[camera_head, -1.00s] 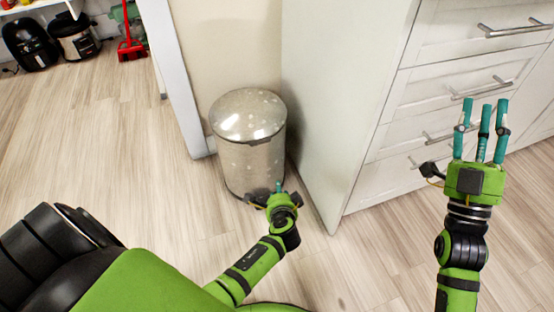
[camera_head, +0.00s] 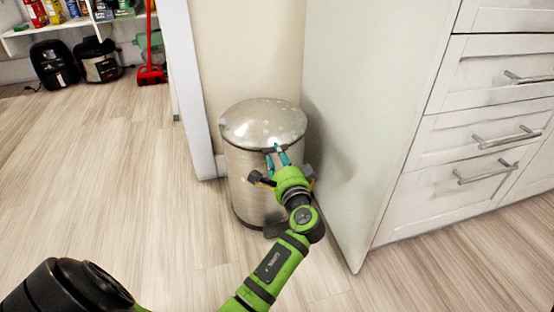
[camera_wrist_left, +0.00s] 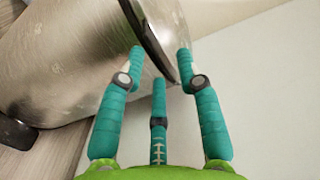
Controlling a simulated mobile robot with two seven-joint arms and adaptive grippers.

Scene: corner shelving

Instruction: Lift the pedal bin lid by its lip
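The pedal bin (camera_head: 247,185) is a brushed-metal cylinder standing upright on the floor. Its shiny domed lid (camera_head: 262,120) looks closed. My left gripper (camera_head: 275,153) is at the front of the bin, with its teal fingertips at the lid's front edge. In the left wrist view, the lid's dark rim (camera_wrist_left: 150,35) runs between the spread fingers of the left gripper (camera_wrist_left: 160,65). The fingers are apart and look open; whether a tip touches the lip I cannot tell. The gripper's body hides part of the bin's front. My right gripper is not in view.
A pale cabinet side (camera_head: 350,130) stands close to the right of the bin, with drawers and handles (camera_head: 507,138) beyond it. A white post (camera_head: 190,90) and wall are behind. Cookers (camera_head: 98,62) and a red broom (camera_head: 150,72) stand far left. The floor at left is clear.

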